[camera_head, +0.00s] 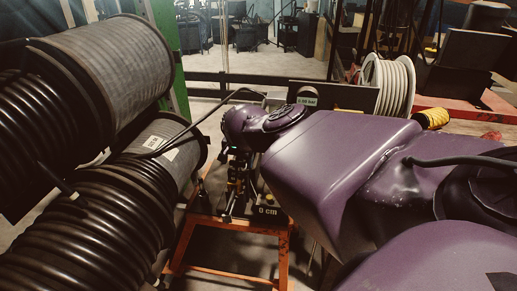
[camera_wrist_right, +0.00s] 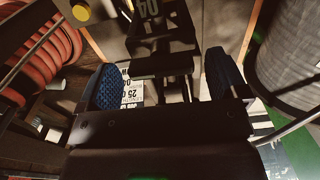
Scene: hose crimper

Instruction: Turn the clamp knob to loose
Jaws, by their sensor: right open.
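My right gripper (camera_wrist_right: 165,84) is open in the right wrist view, its two blue textured finger pads well apart. Between and beyond the pads is a dark machine (camera_wrist_right: 160,55) with stepped metal parts, marked "04". I cannot pick out the clamp knob for certain. In the head view my purple right arm comes in from the right and reaches down over the machine. It hides much of the machine, whose dark "0 cm" plate (camera_head: 268,210) shows. Whether the fingers touch anything is unclear. My left gripper is not in view.
Large black hose reels (camera_head: 110,215) crowd the left. An orange stand (camera_head: 184,247) is under the machine. A pale hose reel (camera_head: 390,86) and a yellow coil (camera_head: 431,118) are behind my right arm. In the wrist view, a red hose coil (camera_wrist_right: 40,50) and yellow button (camera_wrist_right: 81,13) show.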

